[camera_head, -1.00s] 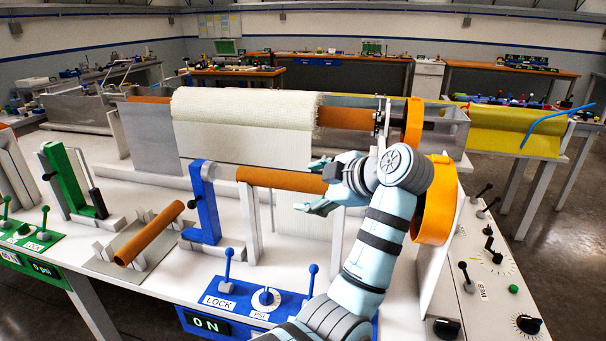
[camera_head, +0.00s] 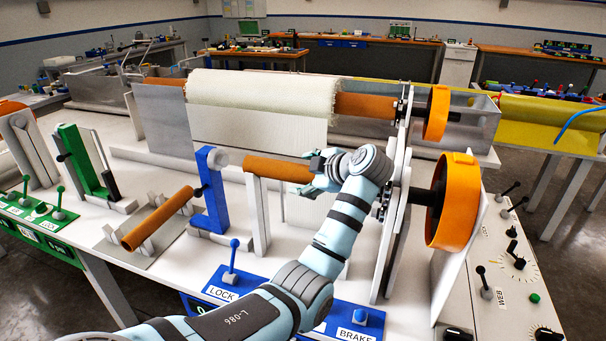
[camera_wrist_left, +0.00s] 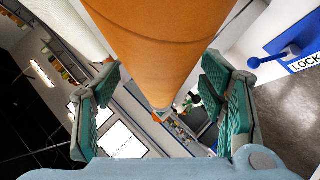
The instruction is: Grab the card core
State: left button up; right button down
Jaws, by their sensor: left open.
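A brown card core (camera_head: 278,168) lies level between the blue post and the right side frame, below the white fabric roll. My left gripper (camera_head: 318,178) is at its right part, and the hand partly hides that end. In the left wrist view the card core (camera_wrist_left: 155,45) runs down between the open fingers of my left gripper (camera_wrist_left: 158,105). Green-padded fingers stand on either side, with gaps visible between the pads and the core. My right gripper is not in view.
Another brown tube (camera_head: 158,218) rests on a cradle at the left. The white fabric roll (camera_head: 262,92) sits behind. A blue post (camera_head: 212,190) stands left of the core, and an orange wheel (camera_head: 453,200) at the right. A blue lever (camera_head: 233,262) is in front.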

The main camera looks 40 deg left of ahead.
pick_arm(q)
jog(key=shift+a+f, duration=0.2)
jog(key=shift+a, duration=0.3)
